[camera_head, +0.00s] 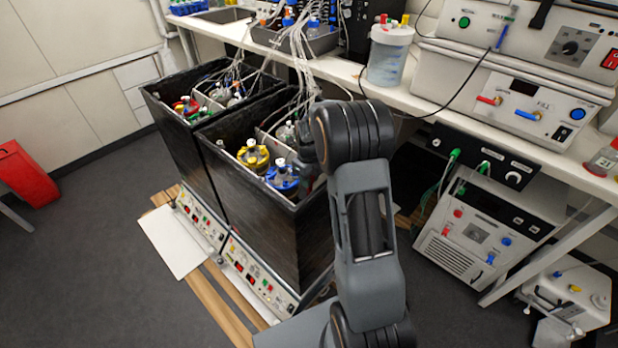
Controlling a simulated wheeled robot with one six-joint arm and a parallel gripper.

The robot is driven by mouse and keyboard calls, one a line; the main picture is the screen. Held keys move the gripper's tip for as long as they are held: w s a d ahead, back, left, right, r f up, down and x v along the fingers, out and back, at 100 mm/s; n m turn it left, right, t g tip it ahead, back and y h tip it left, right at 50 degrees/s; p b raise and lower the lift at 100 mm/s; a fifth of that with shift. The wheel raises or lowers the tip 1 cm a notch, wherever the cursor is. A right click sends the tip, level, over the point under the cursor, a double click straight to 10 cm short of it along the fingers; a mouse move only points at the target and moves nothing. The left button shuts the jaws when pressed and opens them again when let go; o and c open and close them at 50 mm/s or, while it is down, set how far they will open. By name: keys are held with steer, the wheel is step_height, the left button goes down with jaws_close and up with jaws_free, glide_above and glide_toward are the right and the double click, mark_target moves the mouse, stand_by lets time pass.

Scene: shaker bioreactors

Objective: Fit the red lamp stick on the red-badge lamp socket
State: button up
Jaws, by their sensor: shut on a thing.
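My arm rises in the right middle of the head view and bends at its top beside the dark shaker box (275,235). I cannot make out the red lamp stick or the red-badge lamp socket with certainty. In the near box, a yellow-capped bottle (253,156) and a blue-capped bottle (283,178) stand left of my arm.
Tubes run from the boxes to the bench (440,105). A white jar (388,55) and instruments stand on it; a white unit (465,240) is below. The floor (95,250) at left is mostly clear.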

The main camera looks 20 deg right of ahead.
steer(key=shift+f+b, duration=0.4)
steer(key=shift+f, duration=0.3)
stand_by(0.7)
steer(key=o, duration=1)
step_height(320, 180, up, 14)
steer(key=shift+f+p, duration=0.1)
steer(key=shift+p, duration=0.6)
